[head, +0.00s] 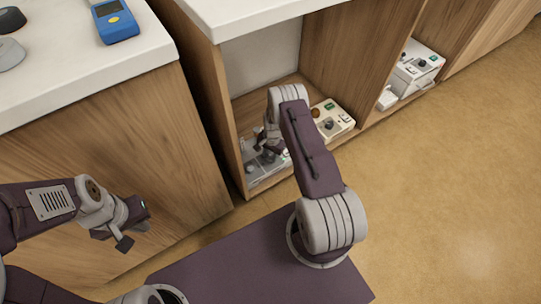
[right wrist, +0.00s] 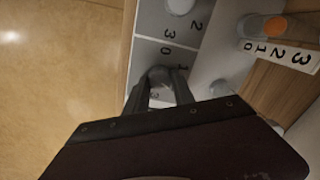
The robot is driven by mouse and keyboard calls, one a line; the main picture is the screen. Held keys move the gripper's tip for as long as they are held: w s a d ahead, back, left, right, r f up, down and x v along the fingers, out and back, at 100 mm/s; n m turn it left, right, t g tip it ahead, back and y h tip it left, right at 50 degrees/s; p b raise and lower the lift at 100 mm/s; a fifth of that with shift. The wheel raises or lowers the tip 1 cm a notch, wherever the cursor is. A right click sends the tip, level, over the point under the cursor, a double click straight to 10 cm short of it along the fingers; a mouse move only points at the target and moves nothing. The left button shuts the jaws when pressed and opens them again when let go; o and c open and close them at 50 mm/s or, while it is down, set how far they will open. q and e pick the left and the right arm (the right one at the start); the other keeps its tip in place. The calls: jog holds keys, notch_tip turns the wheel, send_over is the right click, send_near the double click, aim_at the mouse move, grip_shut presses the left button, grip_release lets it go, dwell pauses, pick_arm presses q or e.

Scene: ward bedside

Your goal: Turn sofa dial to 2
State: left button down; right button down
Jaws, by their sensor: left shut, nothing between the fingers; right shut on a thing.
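A grey dial panel (head: 262,178) stands low in the open cubby, partly hidden by my right arm. In the right wrist view the panel (right wrist: 200,62) has sections with printed digits. My right gripper (head: 268,146) reaches into the cubby, and its fingers (right wrist: 162,80) are shut on a grey dial (right wrist: 160,72) with 0, 1 and 3 beside it. Another light grey dial (right wrist: 180,5) on the panel has 2 and 3 beside it. I cannot read which dial is the sofa one. My left gripper (head: 130,238) is shut and empty, away from the panel.
A cream box (head: 337,122) with knobs stands beside the panel; its orange knob (right wrist: 276,27) shows in the right wrist view. A white box (head: 418,68) sits in the cubby further right. A blue device (head: 115,22) lies on the counter. The floor at right is clear.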

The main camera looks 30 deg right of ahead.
aim_at(271, 157)
dwell(0.4)
jog(key=c, duration=1.1)
grip_release()
jog(key=shift+o, duration=0.2)
jog(key=r+p, duration=0.2)
jog(key=r, duration=0.2)
jog(key=r+p, duration=0.3)
jog(key=r, duration=0.2)
jog(key=shift+s+d, duration=0.1)
jog(key=shift+s, duration=0.1)
